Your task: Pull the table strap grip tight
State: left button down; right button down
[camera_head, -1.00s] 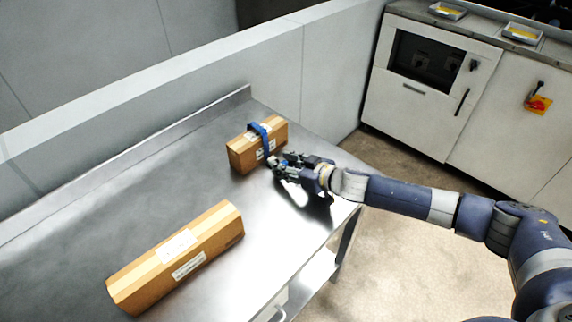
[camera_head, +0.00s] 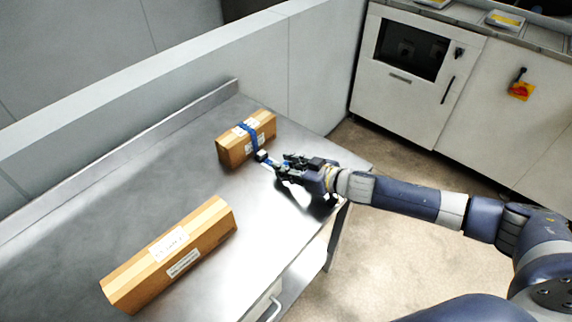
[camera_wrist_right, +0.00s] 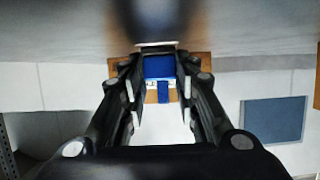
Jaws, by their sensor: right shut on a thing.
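A small brown box (camera_head: 234,151) stands on the metal table with a blue strap (camera_head: 248,135) around it. The strap runs over its top and down the side facing my right gripper. A small dark and white buckle (camera_head: 262,156) sits at that side. My right gripper (camera_head: 277,167) is just right of the box, shut on the blue strap grip (camera_head: 269,164), its fingers partly hiding it. In the right wrist view the blue grip (camera_wrist_right: 158,68) is between the two fingers, with the box (camera_wrist_right: 202,68) behind. My left gripper is not in view.
A longer brown box (camera_head: 172,255) lies at the table's front. The metal table (camera_head: 110,180) has free room left of both boxes and a raised back edge. A low wall (camera_head: 290,60) runs behind. White cabinets (camera_head: 408,75) stand at the right, across open floor.

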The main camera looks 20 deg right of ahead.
jog(key=c, duration=1.3)
grip_release()
jog(key=shift+f, duration=0.1)
jog(key=shift+c, duration=0.2)
jog(key=shift+o, duration=0.5)
jog(key=v, duration=1)
jog(key=shift+v, duration=1.05)
jog(key=shift+d, duration=0.1)
